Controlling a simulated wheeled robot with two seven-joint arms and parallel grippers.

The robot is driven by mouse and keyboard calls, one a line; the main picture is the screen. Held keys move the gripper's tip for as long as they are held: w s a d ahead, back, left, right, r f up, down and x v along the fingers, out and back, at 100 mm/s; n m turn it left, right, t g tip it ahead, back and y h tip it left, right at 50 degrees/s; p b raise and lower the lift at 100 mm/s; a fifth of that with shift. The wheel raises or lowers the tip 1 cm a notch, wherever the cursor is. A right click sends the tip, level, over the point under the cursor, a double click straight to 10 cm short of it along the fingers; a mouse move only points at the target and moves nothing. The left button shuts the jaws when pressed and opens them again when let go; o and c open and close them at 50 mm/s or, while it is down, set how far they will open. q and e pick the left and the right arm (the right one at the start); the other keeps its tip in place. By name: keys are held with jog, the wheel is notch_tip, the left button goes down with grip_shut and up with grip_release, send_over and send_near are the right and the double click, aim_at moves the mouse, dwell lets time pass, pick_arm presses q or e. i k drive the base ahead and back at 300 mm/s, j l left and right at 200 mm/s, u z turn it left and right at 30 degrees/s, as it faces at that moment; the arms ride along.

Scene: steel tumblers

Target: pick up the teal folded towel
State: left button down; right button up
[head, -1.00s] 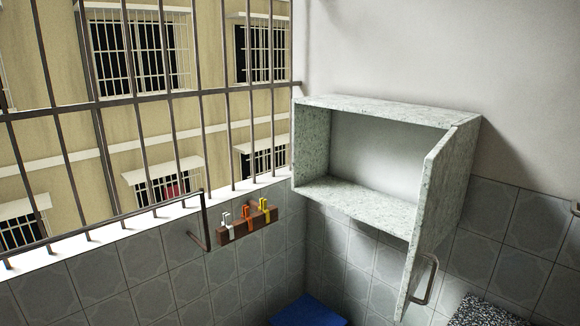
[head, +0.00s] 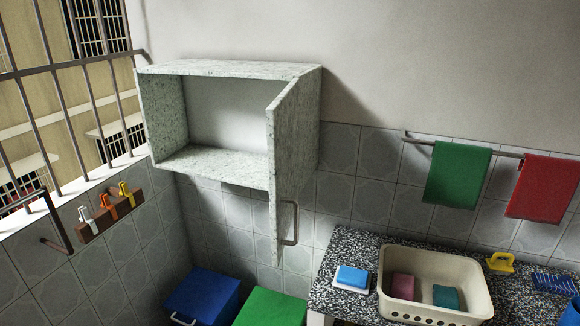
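A small teal item (head: 445,297) lies inside a cream perforated basin (head: 468,271) at the lower right of the head view. I cannot tell for certain whether it is the folded towel. A pink item (head: 403,286) lies to its left in the same basin, apart from it. Neither of my grippers shows in the head view.
The basin stands on a speckled counter (head: 335,262) with a blue block (head: 352,276) on a white dish and a yellow object (head: 500,262). Green (head: 457,175) and red (head: 543,188) towels hang above. An open wall cabinet (head: 225,75) juts out; blue (head: 205,290) and green (head: 270,308) boxes stand below.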

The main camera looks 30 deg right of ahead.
aim_at(445, 297)
jog(key=z, duration=1.95)
jog(key=k+j+z, duration=0.1)
jog(key=j+z, duration=0.15)
jog(key=z, duration=0.15)
jog(key=k+j+z, duration=0.15)
jog(key=z, duration=0.3)
jog(key=k+j+z, duration=0.2)
jog(key=z, duration=0.2)
